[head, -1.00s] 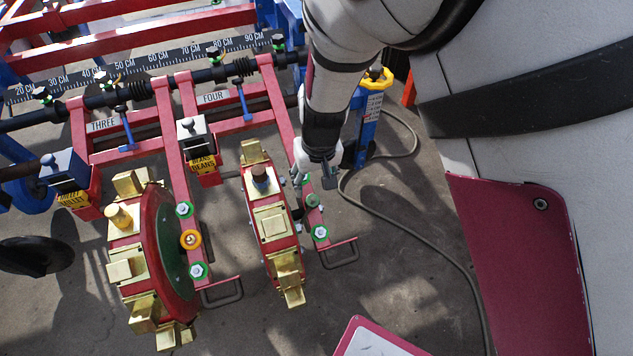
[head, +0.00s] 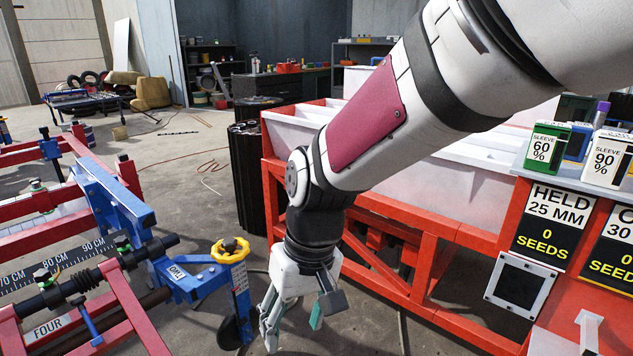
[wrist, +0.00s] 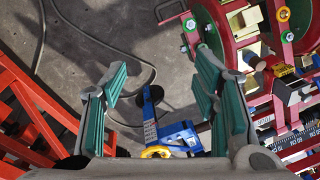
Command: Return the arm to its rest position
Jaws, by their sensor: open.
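My gripper (head: 292,318) hangs fingers down in the head view, in the gap between the planter frame and the orange bench. In the wrist view my gripper (wrist: 165,100) shows its two green-padded fingers spread apart with nothing between the pads. My arm comes in from the upper right of the head view and bends downward at the wrist. The planter's red and blue frame (head: 122,300) is to the left of my gripper. The yellow-topped blue stand (head: 238,285) stands just left of it, and also shows below the fingers in the wrist view (wrist: 172,137).
The orange bench frame (head: 425,265) with white bins is close on the right. A shelf with sleeve boxes (head: 548,148) and a "HELD 25 MM" sign (head: 552,225) is at the right edge. A hose (wrist: 95,40) lies on the concrete floor. Open floor lies behind the planter.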

